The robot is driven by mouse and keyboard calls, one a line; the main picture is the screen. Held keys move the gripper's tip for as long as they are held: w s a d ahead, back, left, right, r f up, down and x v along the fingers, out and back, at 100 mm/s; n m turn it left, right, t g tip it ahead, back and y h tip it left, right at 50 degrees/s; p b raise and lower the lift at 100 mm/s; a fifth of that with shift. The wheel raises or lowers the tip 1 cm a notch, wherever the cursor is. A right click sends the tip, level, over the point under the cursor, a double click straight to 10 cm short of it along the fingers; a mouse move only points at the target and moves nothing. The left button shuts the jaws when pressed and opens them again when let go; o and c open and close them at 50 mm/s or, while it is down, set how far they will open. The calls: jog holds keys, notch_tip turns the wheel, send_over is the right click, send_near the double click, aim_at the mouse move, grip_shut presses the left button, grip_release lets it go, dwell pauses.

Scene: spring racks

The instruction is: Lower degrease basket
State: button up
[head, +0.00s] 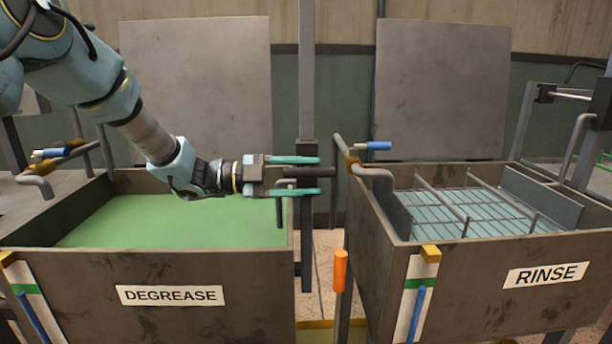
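The degrease tank (100,278) stands at the left with a label reading DEGREASE. Green liquid (165,222) fills it, and I see no basket above the surface. A dark horizontal handle (326,171) sits at the upright post (307,90) right of the tank. A grey bent rod (280,212) hangs down beside it over the tank's right edge. My gripper (296,176) reaches in from the left, with one teal finger above the handle and one below. Gaps show between the fingers and the handle, so it looks open around it.
The rinse tank (480,293) stands at the right, with a wire basket (455,203) in pale water. A bent pipe with a blue-handled valve (375,146) stands close right of my gripper. An orange-topped rod (340,271) stands between the tanks.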

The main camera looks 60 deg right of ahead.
jog(key=shift+r, duration=0.15)
jog(key=b+v, duration=0.2)
jog(key=v, duration=0.9)
jog(key=shift+d, duration=0.1)
dwell(0.4)
